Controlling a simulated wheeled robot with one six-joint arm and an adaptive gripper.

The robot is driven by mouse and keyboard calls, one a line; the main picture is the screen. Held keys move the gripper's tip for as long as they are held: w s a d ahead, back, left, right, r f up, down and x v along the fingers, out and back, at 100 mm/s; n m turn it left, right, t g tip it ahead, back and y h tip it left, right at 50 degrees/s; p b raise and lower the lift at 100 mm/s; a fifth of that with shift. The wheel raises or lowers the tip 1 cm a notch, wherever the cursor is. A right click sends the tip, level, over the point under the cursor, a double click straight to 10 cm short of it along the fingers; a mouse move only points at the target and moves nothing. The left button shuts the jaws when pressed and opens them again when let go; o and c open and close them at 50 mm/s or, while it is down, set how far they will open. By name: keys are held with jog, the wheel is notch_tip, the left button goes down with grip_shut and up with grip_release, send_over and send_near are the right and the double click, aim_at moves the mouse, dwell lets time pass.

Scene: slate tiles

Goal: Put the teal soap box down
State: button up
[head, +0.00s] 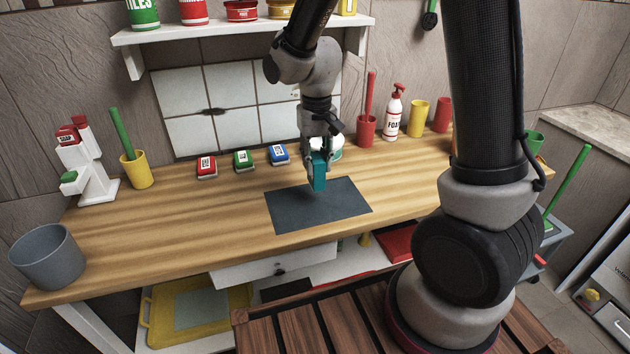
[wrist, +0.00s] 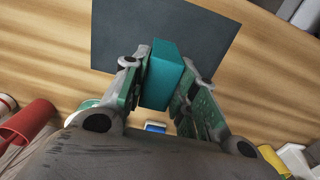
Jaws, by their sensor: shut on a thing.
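The teal soap box (head: 319,172) is upright between the fingers of my gripper (head: 318,158), over the dark slate mat (head: 300,215) on the wooden counter. In the head view its lower end appears a little above the mat's back part; I cannot tell the exact gap. In the wrist view the teal box (wrist: 162,75) sits between both fingers of my gripper (wrist: 163,85), which are shut on it. The dark mat (wrist: 120,35) shows behind the box there, with bare wood around it.
Red (head: 206,167), green (head: 243,160) and blue (head: 278,154) boxes stand in a row behind the mat. A grey bucket (head: 47,258) is at the counter's left end. Wood left of the mat is clear.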

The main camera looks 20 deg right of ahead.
aim_at(317, 177)
jog(key=shift+f, duration=2.65)
jog(key=shift+f, duration=0.1)
jog(key=o, duration=1.1)
